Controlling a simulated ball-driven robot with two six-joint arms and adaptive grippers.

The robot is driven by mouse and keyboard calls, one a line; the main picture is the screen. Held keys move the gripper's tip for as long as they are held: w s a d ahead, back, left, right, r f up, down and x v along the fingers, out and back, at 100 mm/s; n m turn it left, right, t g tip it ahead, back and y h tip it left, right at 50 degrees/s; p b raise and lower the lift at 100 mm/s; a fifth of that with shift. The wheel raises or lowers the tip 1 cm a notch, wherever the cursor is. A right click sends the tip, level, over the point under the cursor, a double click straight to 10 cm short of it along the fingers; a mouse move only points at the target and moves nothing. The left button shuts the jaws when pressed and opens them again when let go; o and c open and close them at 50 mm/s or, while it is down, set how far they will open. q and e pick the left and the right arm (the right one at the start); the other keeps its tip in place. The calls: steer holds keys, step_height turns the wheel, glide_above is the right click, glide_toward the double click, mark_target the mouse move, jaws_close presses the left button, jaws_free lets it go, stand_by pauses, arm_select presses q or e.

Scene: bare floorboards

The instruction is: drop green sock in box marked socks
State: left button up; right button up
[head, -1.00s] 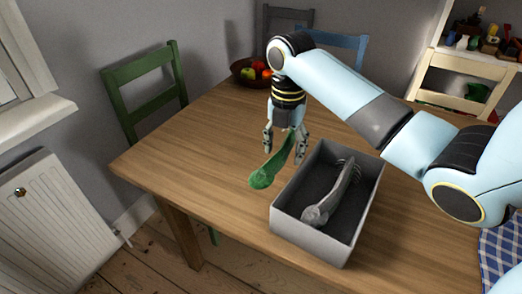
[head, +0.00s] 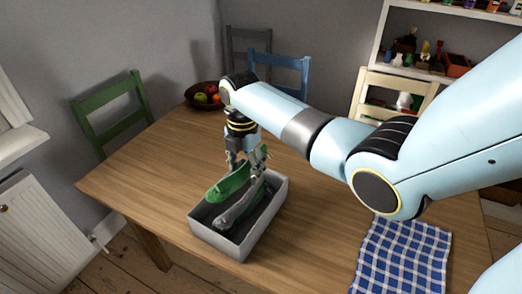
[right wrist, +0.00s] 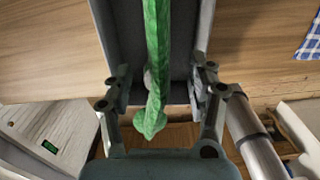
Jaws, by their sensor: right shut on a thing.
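The green sock (head: 226,186) hangs from my right gripper (head: 246,160) above the box, with its toe end toward the left side. My right gripper is shut on it; in the right wrist view the sock (right wrist: 157,55) runs between the two fingers (right wrist: 162,88). The grey open box (head: 216,240) stands on the table below. A grey sock (head: 236,210) lies inside it. I cannot read any marking on the box. My left gripper is not in view.
The wooden table (head: 150,185) is clear around the box. A bowl of fruit (head: 203,97) stands at the far edge. A blue checked cloth (head: 402,255) lies at the right. Green (head: 112,112), blue (head: 280,72) and cream (head: 395,90) chairs surround the table.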

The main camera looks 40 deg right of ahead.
mark_target(247, 198)
steer(key=shift+s+a+r, duration=0.1)
steer(key=shift+r, duration=0.05)
step_height(247, 198, down, 2)
steer(key=shift+f+b, duration=0.25)
steer(key=shift+b, duration=0.9)
step_height(247, 198, down, 4)
steer(key=b, duration=0.4)
steer(key=shift+f, duration=0.35)
steer(key=shift+f+b, duration=0.35)
steer(key=shift+f, duration=0.25)
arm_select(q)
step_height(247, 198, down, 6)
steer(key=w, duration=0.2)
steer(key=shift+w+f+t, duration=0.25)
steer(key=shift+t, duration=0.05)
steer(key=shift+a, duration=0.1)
